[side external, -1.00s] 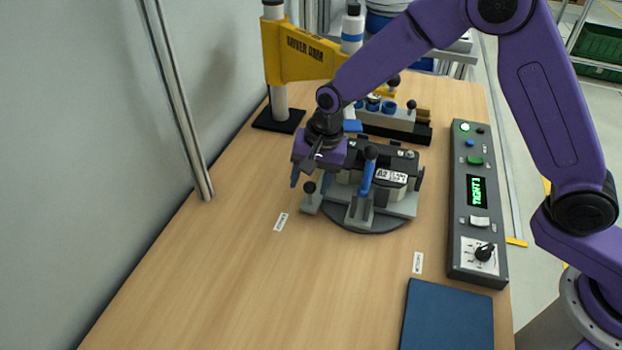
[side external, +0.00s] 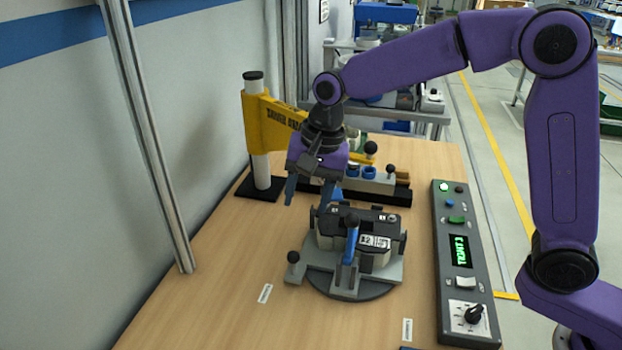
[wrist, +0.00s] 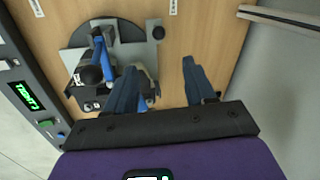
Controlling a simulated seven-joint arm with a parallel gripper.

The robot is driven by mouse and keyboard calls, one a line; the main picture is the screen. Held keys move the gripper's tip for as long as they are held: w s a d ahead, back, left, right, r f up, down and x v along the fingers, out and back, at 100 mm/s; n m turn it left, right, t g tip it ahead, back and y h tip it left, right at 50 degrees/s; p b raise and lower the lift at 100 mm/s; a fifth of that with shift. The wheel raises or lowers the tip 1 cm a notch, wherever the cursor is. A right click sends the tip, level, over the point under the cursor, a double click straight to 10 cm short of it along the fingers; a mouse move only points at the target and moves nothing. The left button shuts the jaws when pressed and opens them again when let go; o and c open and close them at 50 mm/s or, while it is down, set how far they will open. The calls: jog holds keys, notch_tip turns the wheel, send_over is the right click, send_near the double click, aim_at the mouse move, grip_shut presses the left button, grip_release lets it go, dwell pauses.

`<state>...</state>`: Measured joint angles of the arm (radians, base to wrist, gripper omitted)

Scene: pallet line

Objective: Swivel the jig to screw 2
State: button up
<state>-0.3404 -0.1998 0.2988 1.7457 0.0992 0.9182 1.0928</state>
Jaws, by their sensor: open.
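The jig (side external: 386,272) is a grey plate on a round dark turntable (side external: 343,292), holding a black and grey part (side external: 378,256). A blue clamp lever (side external: 351,240) stands at its front. A black-knobbed post (side external: 293,257) rises from the plate's left corner; the knob also shows in the wrist view (wrist: 158,32). My gripper (side external: 308,195) is open and empty, raised above the jig's back left side and apart from the knob. In the wrist view my gripper (wrist: 159,70) has one finger overlapping the part and the other over bare table.
A yellow screwdriver arm (side external: 285,127) on a post stands behind. A rack with blue cups (side external: 368,172) is beyond the jig. A control box (side external: 458,222) with a lit green display and a dial lies right. The wall and a metal pole (side external: 150,150) bound the left.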

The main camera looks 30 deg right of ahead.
jog(key=shift+s+d+r, duration=0.1)
jog(key=shift+d+r, duration=0.05)
jog(key=shift+r, duration=0.65)
jog(key=shift+s+d+r, duration=0.1)
jog(key=shift+r, duration=0.7)
